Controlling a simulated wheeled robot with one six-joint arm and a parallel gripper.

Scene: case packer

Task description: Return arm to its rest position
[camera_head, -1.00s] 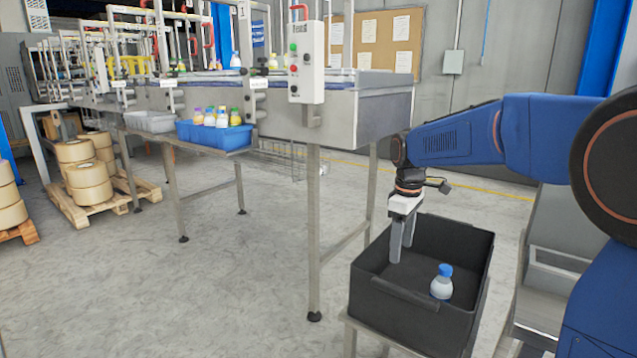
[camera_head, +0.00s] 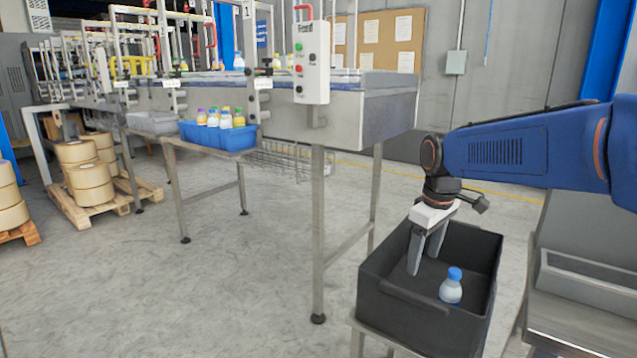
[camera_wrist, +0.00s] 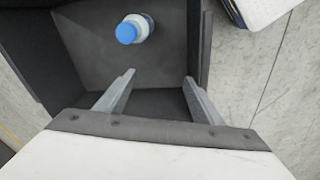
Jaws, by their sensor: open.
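My gripper (camera_head: 426,254) is open and empty, with its fingers pointing down over the dark crate (camera_head: 398,313). In the wrist view my gripper (camera_wrist: 160,82) shows its two fingers spread apart, with nothing between them. A white bottle with a blue cap (camera_head: 451,290) stands inside the crate, right of the fingers in the head view. It also shows in the wrist view, where the bottle (camera_wrist: 134,29) is beyond the fingertips and apart from them. My blue arm reaches in from the right.
The crate stands on a low metal stand. To its left is a steel conveyor frame with a control box (camera_head: 311,62) and a leg (camera_head: 318,240). A blue bin (camera_head: 232,139) with several bottles sits further left. Pallets of rolls (camera_head: 88,182) stand behind open floor.

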